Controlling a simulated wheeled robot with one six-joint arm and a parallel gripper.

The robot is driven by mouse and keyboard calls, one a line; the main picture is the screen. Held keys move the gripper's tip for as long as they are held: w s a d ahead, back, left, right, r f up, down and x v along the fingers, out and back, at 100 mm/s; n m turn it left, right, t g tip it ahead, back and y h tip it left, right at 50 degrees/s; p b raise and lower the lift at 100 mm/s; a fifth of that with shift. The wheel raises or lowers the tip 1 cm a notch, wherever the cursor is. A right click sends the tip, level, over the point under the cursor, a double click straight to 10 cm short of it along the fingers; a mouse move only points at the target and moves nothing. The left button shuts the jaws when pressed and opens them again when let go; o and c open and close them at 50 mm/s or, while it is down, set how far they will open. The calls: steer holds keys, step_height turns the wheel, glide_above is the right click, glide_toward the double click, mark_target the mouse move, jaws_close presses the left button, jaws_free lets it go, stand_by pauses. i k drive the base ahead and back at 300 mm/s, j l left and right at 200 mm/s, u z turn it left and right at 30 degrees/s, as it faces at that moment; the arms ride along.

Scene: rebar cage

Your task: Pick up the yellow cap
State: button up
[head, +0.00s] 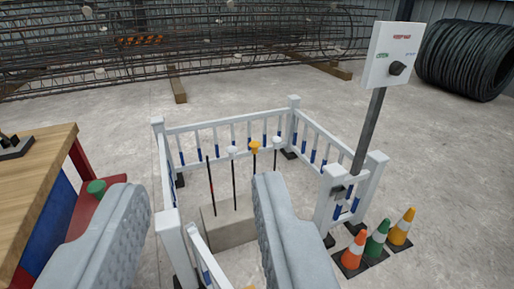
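The yellow cap (255,147) sits on top of a thin dark upright rod inside a small white fenced pen. My gripper (201,190) is open, with its two grey padded fingers wide apart in the foreground and nothing between them that they touch. The cap shows beyond the fingers, near the right fingertip in the picture. The lower part of its rod is partly hidden by the right finger.
White caps (233,150) top neighbouring rods; one rod (210,184) is bare. They rise by a concrete block (229,230). The white fence (228,122) surrounds them. A sign box (393,55), cones (377,240) and a wooden table (33,180) stand outside.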

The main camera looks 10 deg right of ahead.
mark_target(254, 146)
steer(key=l, duration=1.8)
steer(key=i+l, duration=0.75)
steer(key=i+j, duration=0.2)
steer(key=i, duration=0.35)
steer(key=i+j, duration=0.2)
steer(key=i, duration=0.35)
